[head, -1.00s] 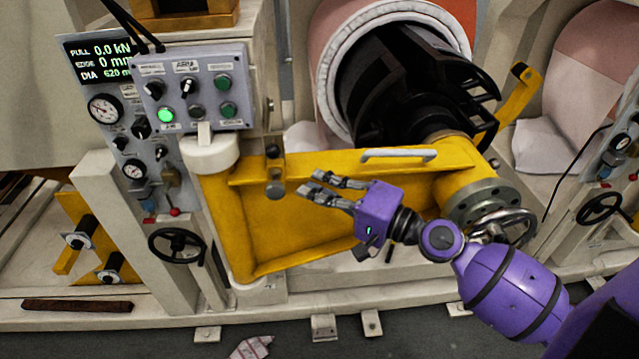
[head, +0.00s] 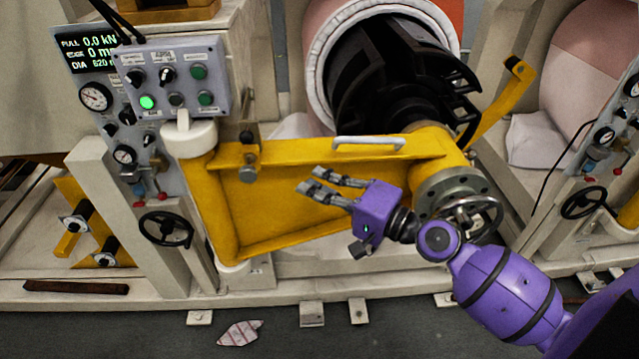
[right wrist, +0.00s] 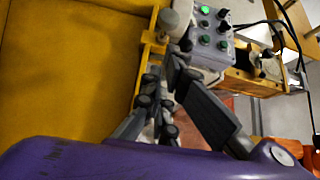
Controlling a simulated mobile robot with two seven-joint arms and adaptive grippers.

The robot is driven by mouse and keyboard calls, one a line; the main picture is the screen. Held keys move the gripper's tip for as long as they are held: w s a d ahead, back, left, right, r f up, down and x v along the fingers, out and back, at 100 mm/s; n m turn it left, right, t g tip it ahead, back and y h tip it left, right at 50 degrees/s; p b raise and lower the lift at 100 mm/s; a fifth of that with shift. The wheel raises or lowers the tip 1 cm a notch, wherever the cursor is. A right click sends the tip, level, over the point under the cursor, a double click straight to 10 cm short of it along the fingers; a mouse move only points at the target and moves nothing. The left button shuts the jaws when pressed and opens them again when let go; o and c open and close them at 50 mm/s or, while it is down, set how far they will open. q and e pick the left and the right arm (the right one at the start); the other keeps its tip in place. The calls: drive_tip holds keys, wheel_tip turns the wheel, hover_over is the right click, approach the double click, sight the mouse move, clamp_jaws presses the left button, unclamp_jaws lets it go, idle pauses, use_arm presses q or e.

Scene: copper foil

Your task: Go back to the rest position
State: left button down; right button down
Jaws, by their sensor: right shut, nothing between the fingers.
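My right gripper (head: 322,187) is in front of the yellow swing arm (head: 285,215) of the machine. Its fingers point left and hold nothing. In the right wrist view, the gripper's dark fingers (right wrist: 172,100) show close together, with the yellow panel (right wrist: 70,70) filling the left side. I cannot tell the exact gap between the fingertips and the yellow arm. My left gripper is not in view.
A control box (head: 175,80) with a lit green button stands upper left. A handwheel (head: 470,222) is right of my wrist. A black mandrel (head: 400,80) sits behind the yellow arm. A crumpled scrap (head: 240,333) lies on the grey floor (head: 400,338).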

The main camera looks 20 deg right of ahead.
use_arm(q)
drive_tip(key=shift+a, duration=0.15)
use_arm(e)
drive_tip(key=s+d+f+n+g+h, duration=0.1)
drive_tip(key=s+f+n+h, duration=0.3)
drive_tip(key=f, duration=0.5)
drive_tip(key=s+d+f+n+g+h, duration=0.1)
drive_tip(key=s+d+f+n+h, duration=0.15)
drive_tip(key=f+n, duration=0.55)
use_arm(q)
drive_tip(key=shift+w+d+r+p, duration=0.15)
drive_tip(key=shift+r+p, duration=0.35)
drive_tip(key=shift+p, duration=0.1)
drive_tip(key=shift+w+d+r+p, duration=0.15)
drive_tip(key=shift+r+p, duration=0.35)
drive_tip(key=shift+p, duration=0.05)
use_arm(e)
drive_tip(key=s+f+g+h, duration=0.2)
drive_tip(key=s+f, duration=0.6)
drive_tip(key=s, duration=0.4)
drive_tip(key=s+f+m+g+h, duration=0.1)
drive_tip(key=s+f+g+h, duration=0.1)
drive_tip(key=s+f, duration=0.7)
drive_tip(key=s+a, duration=0.1)
drive_tip(key=s, duration=0.2)
drive_tip(key=shift+s+f, duration=0.15)
drive_tip(key=shift+s, duration=0.15)
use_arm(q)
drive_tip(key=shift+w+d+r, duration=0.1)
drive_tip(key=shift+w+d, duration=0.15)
